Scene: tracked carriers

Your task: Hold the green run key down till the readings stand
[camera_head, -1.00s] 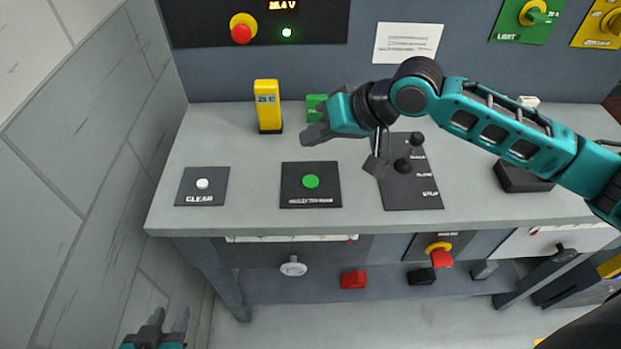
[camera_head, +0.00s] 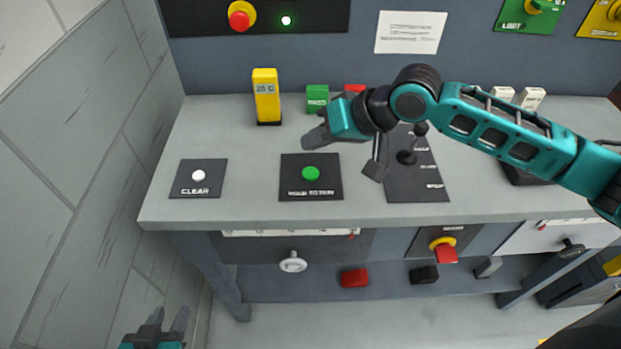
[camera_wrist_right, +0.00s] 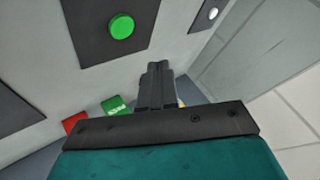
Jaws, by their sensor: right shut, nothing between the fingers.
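The green run key (camera_head: 311,173) is a round button on a dark plate (camera_head: 325,189) on the bench. It also shows in the right wrist view (camera_wrist_right: 122,26). My right gripper (camera_head: 311,138) is shut and empty, above the bench just behind the key and apart from it. Its closed fingers show in the right wrist view (camera_wrist_right: 157,72). My left gripper (camera_head: 168,322) is low at the bottom left, in front of the bench, its fingers spread apart with nothing between them. A yellow meter (camera_head: 266,96) reading 25 °C stands behind the key.
A white CLEAR button (camera_head: 198,175) lies left of the key. A lever panel (camera_head: 415,180) lies to its right, partly behind my right arm. Green (camera_head: 317,97) and red (camera_head: 354,88) blocks stand behind. A red emergency knob (camera_head: 239,15) is on the back panel.

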